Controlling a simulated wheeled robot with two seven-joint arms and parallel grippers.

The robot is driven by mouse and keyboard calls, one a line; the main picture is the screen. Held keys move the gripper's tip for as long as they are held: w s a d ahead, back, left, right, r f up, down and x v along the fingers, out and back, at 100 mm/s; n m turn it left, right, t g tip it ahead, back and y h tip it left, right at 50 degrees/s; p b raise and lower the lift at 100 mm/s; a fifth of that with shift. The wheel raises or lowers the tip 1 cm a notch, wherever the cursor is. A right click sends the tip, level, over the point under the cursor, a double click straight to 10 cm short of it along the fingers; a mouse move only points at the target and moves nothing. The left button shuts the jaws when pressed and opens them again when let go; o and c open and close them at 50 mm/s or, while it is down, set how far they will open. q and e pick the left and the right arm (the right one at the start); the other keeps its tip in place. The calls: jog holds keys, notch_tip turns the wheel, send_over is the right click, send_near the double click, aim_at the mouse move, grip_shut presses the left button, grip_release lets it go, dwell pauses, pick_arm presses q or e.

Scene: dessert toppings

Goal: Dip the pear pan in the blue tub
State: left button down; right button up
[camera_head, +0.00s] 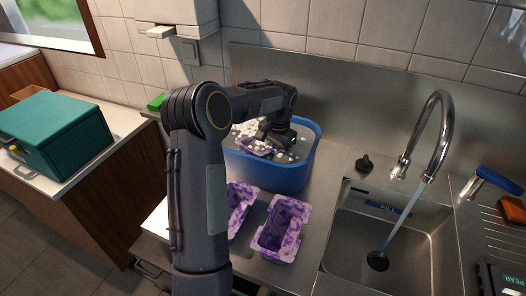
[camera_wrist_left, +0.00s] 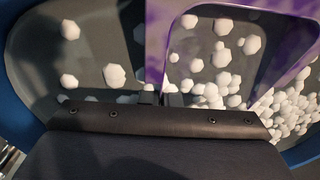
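The blue tub (camera_head: 268,176) stands on the counter left of the sink. It holds greyish water with many white foam balls. My left gripper (camera_head: 270,138) reaches down into the tub and appears shut on the wall of a purple marbled pan (camera_head: 253,149), which sits low among the foam. In the left wrist view the pan (camera_wrist_left: 156,40) rises from between the small dark fingertips (camera_wrist_left: 158,97), with foam balls around it and the tub wall (camera_wrist_left: 18,100) at the left. No pear mark on this pan is readable. My right gripper is out of view.
Two more purple marbled pans, one partly behind my arm (camera_head: 238,205) and one clear of it (camera_head: 281,228), stand in front of the tub. The sink (camera_head: 345,245) with running tap (camera_head: 440,125) is at right. A dark item labelled PEAR (camera_head: 503,281) lies at bottom right.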

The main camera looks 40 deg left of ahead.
pick_arm(q)
jog(key=shift+r+p, duration=4.95)
jog(key=shift+r, duration=1.4)
notch_tip(320, 180, up, 2)
jog(key=shift+r+p, duration=0.1)
jog(key=shift+p, duration=0.55)
